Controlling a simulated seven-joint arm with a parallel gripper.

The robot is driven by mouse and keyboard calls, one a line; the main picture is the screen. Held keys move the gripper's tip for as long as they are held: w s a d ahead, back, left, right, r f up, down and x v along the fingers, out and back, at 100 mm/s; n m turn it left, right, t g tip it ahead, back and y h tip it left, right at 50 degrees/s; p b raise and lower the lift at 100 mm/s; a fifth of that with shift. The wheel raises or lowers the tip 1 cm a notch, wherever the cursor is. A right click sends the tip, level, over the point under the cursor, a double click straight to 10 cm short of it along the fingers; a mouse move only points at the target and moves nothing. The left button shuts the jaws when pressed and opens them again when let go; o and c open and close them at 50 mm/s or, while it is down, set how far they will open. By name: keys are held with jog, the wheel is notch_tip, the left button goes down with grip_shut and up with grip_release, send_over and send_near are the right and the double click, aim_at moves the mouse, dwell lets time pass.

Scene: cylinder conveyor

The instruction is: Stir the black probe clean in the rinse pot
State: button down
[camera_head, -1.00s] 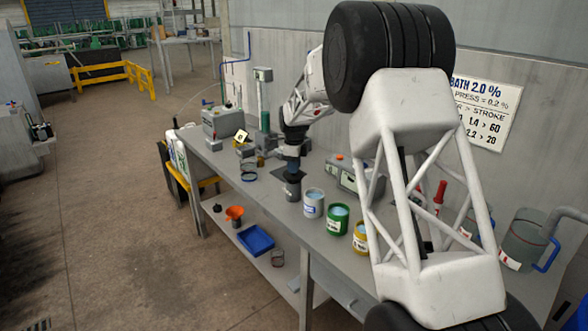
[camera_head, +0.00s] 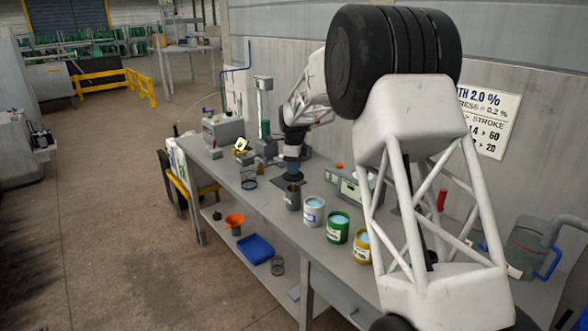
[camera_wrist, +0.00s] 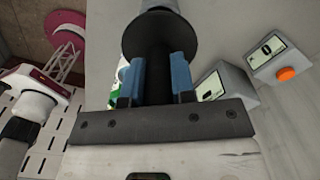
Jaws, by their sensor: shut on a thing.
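My gripper (camera_head: 292,164) is over the back half of the bench, pointing down. In the wrist view its two blue fingers (camera_wrist: 158,78) are shut on the black probe (camera_wrist: 157,66). A wide dark disc (camera_wrist: 160,36) flares out beyond the fingertips and hides the probe's lower end.
A grey instrument (camera_head: 347,187) with an orange button stands behind the pots. A clear jug (camera_head: 530,248) with a blue handle is at the far right. My arm hides part of the right bench. A blue tray (camera_head: 255,249) lies on the lower shelf.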

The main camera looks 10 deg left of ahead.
jog(key=shift+r, duration=0.25)
jog(key=shift+r, duration=2.2)
jog(key=shift+s+d, duration=0.1)
jog(key=s+d+r, duration=0.3)
jog(key=s+d, duration=0.5)
dwell(0.3)
jog(key=shift+f, duration=0.2)
jog(key=shift+f, duration=2.1)
jog(key=shift+f, duration=0.15)
